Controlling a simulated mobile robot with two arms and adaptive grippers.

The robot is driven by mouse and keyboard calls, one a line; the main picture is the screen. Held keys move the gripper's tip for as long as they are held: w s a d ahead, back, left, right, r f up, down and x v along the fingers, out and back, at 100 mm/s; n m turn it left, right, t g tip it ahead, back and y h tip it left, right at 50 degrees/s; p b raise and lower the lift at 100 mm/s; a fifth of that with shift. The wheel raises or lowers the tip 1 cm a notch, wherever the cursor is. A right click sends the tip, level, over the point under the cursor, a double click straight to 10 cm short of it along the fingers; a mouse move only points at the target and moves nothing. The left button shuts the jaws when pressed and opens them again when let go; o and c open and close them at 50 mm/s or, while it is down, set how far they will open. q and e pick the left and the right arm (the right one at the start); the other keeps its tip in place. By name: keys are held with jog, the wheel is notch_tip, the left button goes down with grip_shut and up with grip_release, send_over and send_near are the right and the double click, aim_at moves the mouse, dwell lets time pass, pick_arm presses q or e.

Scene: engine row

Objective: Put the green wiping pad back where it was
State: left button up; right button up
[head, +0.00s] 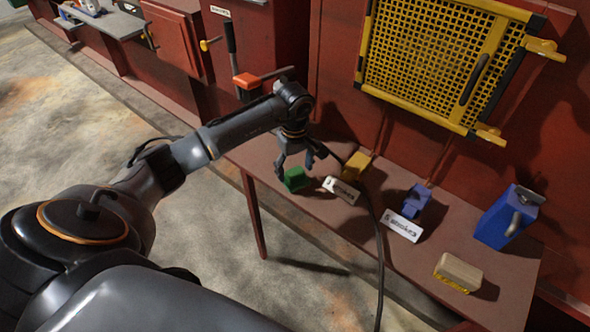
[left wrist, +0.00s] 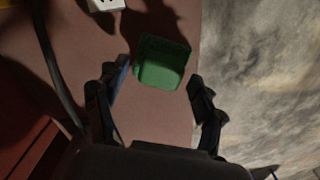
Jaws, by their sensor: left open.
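The green wiping pad (head: 295,179) lies on the narrow red-brown table (head: 340,232) near its front edge, left of a white label card. My left gripper (head: 301,166) is open just above and behind the pad. Whether a finger touches the pad I cannot tell. My right gripper is not in view.
A label card (head: 341,190), a yellow block (head: 357,163), a blue-violet object (head: 416,200), another card (head: 402,226), a tan block (head: 458,272) and a blue can (head: 507,217) stand to the right. A black cable (head: 377,240) crosses the table. A yellow mesh guard (head: 440,60) is behind.

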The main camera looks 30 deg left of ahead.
aim_at(295, 170)
pick_arm(q)
notch_tip(295, 170, up, 11)
jog(key=b, duration=0.2)
jog(key=shift+r, duration=0.15)
dwell(0.4)
